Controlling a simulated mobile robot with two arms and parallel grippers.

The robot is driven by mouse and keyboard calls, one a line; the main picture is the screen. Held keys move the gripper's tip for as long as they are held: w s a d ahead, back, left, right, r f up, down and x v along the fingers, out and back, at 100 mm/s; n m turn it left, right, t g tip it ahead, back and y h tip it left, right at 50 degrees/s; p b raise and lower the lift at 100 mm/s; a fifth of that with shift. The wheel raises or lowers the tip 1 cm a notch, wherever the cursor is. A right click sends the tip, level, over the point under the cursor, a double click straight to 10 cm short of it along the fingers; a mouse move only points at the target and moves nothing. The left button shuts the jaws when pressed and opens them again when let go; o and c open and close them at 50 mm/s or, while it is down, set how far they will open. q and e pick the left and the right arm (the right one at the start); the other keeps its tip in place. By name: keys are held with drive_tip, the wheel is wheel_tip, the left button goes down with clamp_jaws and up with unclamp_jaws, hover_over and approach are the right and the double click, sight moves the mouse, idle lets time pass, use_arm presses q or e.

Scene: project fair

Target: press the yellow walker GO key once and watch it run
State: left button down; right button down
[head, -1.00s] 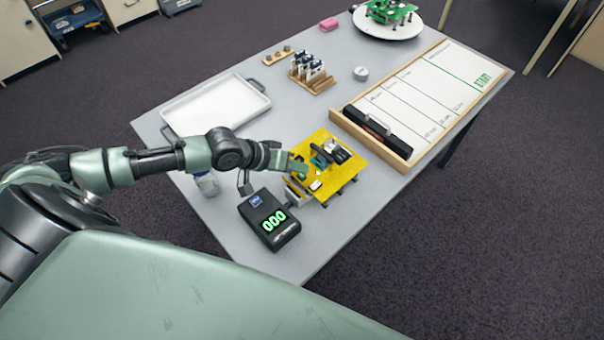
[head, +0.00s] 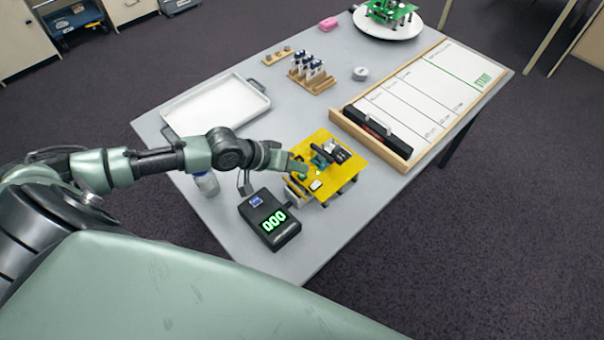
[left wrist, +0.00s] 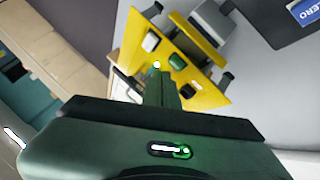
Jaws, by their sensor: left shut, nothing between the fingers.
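The yellow walker (head: 347,170) stands on the grey table, its flat yellow deck carrying dark parts and a small white piece. My left gripper (head: 303,169) is shut and empty, its tip over the deck's left part. In the left wrist view the walker (left wrist: 205,94) lies beyond my shut fingers (left wrist: 162,80). A green rounded key-like part (left wrist: 177,61) and a white one (left wrist: 151,41) sit on the deck near a small bright light. No GO label is readable, and I cannot tell whether my fingertips touch anything. My right gripper is out of view.
A black counter box (head: 268,222) reading 000 stands close in front of the walker. A white tray (head: 190,95), a wooden rack (head: 311,86), a marked lane board (head: 455,62) and a round turntable (head: 385,33) share the table (head: 230,80). A clear bottle stands under my left arm.

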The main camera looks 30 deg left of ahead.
sight(298, 178)
use_arm(q)
drive_tip(key=shift+f, duration=0.15)
drive_tip(key=shift+f, duration=0.25)
drive_tip(key=shift+f, duration=0.4)
idle(0.4)
drive_tip(key=shift+r, duration=0.1)
drive_tip(key=shift+r+p, duration=0.7)
drive_tip(key=shift+p, duration=0.1)
drive_tip(key=shift+r, duration=0.1)
wheel_tip(298, 178, up, 5)
drive_tip(key=p, duration=0.5)
idle(0.4)
